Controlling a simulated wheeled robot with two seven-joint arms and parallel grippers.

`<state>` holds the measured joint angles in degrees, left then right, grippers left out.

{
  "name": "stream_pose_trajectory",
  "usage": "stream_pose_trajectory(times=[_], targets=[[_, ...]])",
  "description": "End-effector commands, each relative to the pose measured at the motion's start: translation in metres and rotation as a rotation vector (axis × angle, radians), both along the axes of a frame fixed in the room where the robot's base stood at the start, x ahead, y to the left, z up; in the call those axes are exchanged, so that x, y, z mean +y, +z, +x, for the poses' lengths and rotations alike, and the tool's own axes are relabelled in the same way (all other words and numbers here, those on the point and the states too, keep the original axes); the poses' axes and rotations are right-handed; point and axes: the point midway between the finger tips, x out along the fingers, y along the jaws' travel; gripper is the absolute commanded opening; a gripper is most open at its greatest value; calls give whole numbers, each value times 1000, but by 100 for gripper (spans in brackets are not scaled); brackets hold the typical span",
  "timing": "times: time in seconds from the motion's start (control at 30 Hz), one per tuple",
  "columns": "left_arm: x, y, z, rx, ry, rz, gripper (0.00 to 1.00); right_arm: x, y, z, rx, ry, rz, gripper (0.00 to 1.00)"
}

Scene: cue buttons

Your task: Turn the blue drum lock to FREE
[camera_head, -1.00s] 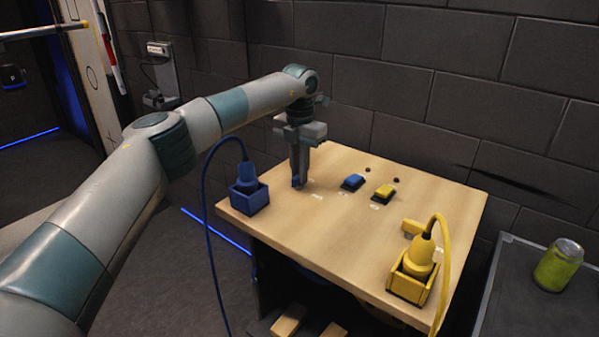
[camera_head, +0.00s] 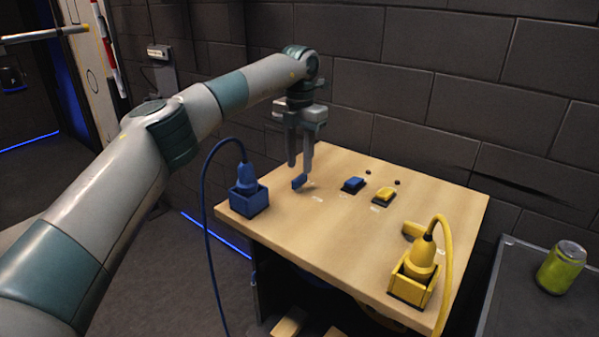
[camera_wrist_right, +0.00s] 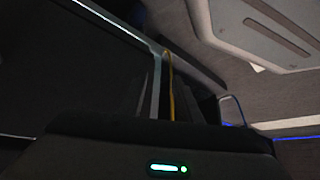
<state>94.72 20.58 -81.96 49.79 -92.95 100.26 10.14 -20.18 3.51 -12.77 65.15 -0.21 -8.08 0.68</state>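The blue drum lock shows as a small blue knob (camera_head: 299,181) on the far left part of the wooden table. A small white label lies beside it; its text is too small to read, so I cannot tell the lock's setting. My left gripper (camera_head: 299,166) points down just above the knob. Its two fingers are apart with nothing between them, and the tips look clear of the knob.
The wooden table (camera_head: 330,230) also carries a blue button (camera_head: 354,184), a yellow button (camera_head: 385,194), a blue plug in a box (camera_head: 248,200), a yellow plug in a box (camera_head: 412,285) and a yellow knob (camera_head: 411,229). A can (camera_head: 561,267) stands on a grey surface at right.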

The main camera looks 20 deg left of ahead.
Motion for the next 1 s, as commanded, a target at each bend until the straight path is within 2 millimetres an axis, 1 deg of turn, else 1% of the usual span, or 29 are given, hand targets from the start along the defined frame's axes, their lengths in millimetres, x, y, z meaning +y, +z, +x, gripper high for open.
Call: stream_pose_trajectory(times=[0.07,0.2,0.4,0.6,0.8,1.0], targets=[[0,16,0,-4,2,-1,30,-2,-4,-5,22,-4,-4,31],[-1,45,0,-4,1,-1,30,-6,-8,-7,44,-6,-13,31],[-1,86,1,-4,3,-1,30,-9,-9,-7,60,-7,-18,31],[0,116,0,-2,3,-1,30,-8,-7,-7,54,-6,-17,31],[0,128,0,-1,1,0,30,-8,-7,-8,44,-4,-15,31],[0,130,0,-1,1,-1,30,-8,-7,-8,43,-4,-15,31]])
